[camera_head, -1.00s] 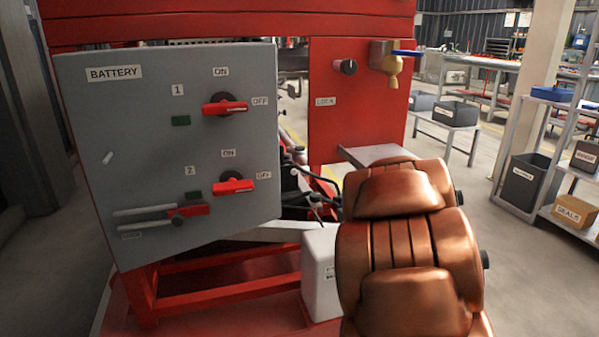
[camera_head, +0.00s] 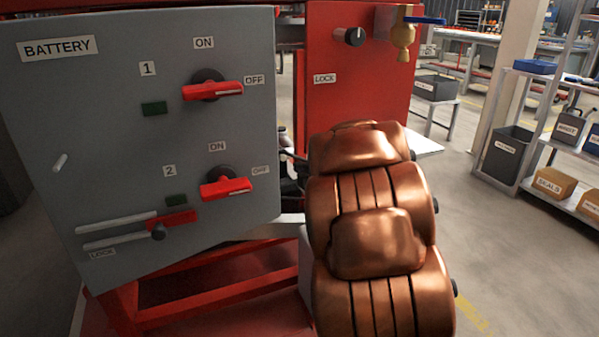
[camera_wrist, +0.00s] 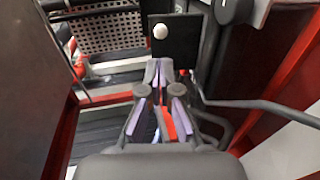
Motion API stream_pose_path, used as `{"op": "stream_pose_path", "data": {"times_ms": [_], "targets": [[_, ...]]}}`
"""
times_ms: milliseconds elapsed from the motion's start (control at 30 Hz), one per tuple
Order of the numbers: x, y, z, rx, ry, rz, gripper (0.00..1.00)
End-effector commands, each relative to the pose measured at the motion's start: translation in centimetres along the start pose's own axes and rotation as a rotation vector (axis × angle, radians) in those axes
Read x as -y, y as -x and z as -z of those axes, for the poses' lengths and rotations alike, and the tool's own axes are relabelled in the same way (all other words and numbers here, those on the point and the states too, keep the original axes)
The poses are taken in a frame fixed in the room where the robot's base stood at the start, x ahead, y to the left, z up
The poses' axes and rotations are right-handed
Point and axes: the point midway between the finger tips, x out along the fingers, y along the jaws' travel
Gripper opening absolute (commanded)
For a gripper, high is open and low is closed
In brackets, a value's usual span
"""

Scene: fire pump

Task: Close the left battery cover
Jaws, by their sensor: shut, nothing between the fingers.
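A grey panel marked BATTERY (camera_head: 110,120) fills the left of the head view. It stands at an angle, with a gap between its right edge and the red LOCK panel (camera_head: 340,110). It carries red switches 1 (camera_head: 212,90) and 2 (camera_head: 226,187), and a red-ended slider (camera_head: 171,218) by a LOCK label. I cannot tell for certain that this panel is the left cover. My gripper is hidden in the head view. In the wrist view, my gripper (camera_wrist: 160,70) is shut and empty, pointing into the machine. A black block with a white knob (camera_wrist: 175,40) shows ahead of it.
A dark panel (camera_wrist: 30,90) stands close on the left in the wrist view. A red wall (camera_wrist: 275,80) and a grey rod (camera_wrist: 265,104) lie on the right.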

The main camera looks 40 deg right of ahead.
Motion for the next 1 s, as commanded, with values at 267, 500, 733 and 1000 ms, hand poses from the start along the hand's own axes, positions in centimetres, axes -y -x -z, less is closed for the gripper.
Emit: {"op": "stream_pose_path", "data": {"times_ms": [267, 500, 733, 1000], "targets": [[0.2, -4.3, 0.1, -0.002, -0.001, -0.002, 0.0], [0.1, -7.5, 0.3, -0.005, 0.0, -0.003, 0.0], [0.0, -9.6, 0.3, -0.004, 0.0, -0.003, 0.0], [-0.1, -10.3, 0.3, -0.003, 0.0, -0.001, 0.0]]}}
